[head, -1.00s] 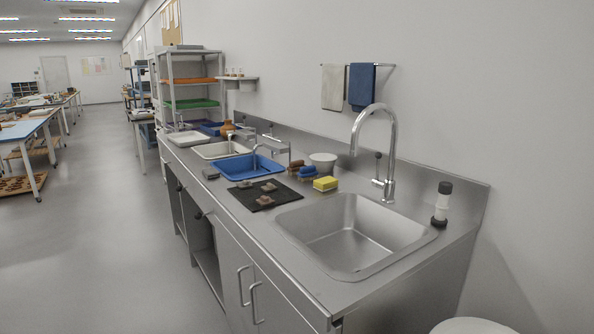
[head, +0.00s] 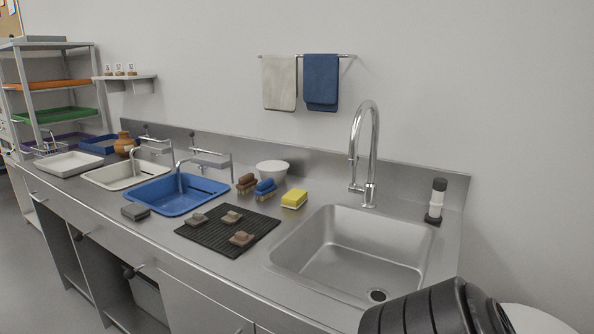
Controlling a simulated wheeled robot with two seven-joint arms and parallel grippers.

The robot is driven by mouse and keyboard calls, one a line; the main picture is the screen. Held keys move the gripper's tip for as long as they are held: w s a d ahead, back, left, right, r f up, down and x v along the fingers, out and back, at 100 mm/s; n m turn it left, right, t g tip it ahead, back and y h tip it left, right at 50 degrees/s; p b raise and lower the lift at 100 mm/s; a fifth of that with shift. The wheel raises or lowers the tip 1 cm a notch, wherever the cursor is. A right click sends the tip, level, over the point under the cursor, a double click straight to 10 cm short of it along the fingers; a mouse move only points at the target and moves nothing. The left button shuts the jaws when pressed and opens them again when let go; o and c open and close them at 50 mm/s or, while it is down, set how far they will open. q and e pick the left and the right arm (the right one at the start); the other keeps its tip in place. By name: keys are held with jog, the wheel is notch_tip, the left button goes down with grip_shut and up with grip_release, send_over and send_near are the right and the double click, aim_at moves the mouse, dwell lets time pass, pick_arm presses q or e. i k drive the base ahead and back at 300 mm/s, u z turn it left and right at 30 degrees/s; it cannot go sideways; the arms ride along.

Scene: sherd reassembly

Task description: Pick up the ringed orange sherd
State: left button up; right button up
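Three small brownish sherds lie apart on a black ribbed mat on the steel counter: a grey-brown one on the left (head: 197,219), a paler one at the back (head: 231,217) and a redder brown one at the front (head: 241,238). I cannot make out a ring on any of them, nor tell which is the orange one. Neither of my grippers shows in the head view.
The black mat (head: 213,240) lies between a blue basin (head: 160,203) and the steel sink (head: 340,240). Behind it are brushes (head: 265,190), a yellow sponge (head: 294,199) and a white bowl (head: 272,172). A tall faucet (head: 370,150) rises behind the sink.

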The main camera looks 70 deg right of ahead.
aim_at(240, 239)
jog(key=z, duration=5.75)
jog(key=k, duration=2.3)
jog(key=u, duration=1.55)
